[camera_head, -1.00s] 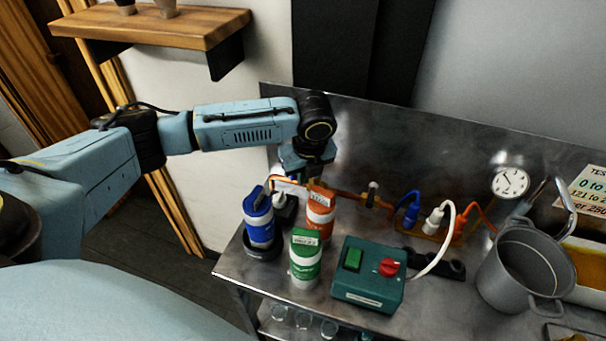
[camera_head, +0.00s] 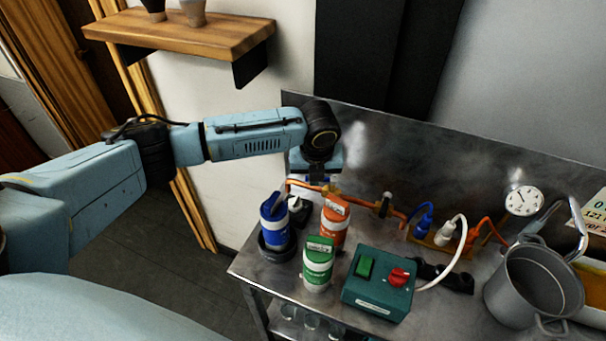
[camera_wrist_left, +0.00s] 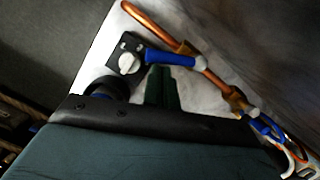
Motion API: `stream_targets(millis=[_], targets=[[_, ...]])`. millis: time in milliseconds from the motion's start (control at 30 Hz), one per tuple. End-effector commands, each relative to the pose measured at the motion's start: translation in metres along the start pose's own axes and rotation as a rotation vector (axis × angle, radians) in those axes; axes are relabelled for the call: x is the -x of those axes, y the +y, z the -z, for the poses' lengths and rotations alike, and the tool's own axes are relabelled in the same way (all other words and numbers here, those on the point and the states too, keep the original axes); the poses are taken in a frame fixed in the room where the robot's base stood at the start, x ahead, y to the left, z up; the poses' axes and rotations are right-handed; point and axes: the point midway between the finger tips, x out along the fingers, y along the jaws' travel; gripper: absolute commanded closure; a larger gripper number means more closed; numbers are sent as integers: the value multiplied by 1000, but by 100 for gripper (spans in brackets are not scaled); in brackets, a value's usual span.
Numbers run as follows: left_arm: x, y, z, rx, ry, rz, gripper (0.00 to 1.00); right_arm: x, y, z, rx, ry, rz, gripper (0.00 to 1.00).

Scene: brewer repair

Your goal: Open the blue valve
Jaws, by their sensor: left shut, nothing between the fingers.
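In the head view my left gripper (camera_head: 316,163) points down over the back left of the steel table, by the copper pipe (camera_head: 304,185). The valve lever is not clearly visible there. My right gripper is in neither view.
Blue (camera_head: 274,224), orange (camera_head: 334,224) and green (camera_head: 318,268) canisters stand in front of the pipe. A green switch box (camera_head: 378,284), plugs with cables, a gauge (camera_head: 523,200) and a grey pot (camera_head: 540,285) are to the right. The table's left edge is close.

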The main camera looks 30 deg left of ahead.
Motion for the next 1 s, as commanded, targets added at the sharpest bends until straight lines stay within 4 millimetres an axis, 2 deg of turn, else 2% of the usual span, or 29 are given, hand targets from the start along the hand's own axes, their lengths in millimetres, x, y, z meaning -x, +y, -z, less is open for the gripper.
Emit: stream_targets(millis=[33,200,400,1000], targets=[[3,-1,-2,-41,1,8,100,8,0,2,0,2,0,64],[2,0,-8,-178,0,41,100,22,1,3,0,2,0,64],[-1,4,-12,-172,2,40,100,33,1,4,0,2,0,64],[-4,5,-17,-172,0,40,100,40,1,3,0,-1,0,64]])
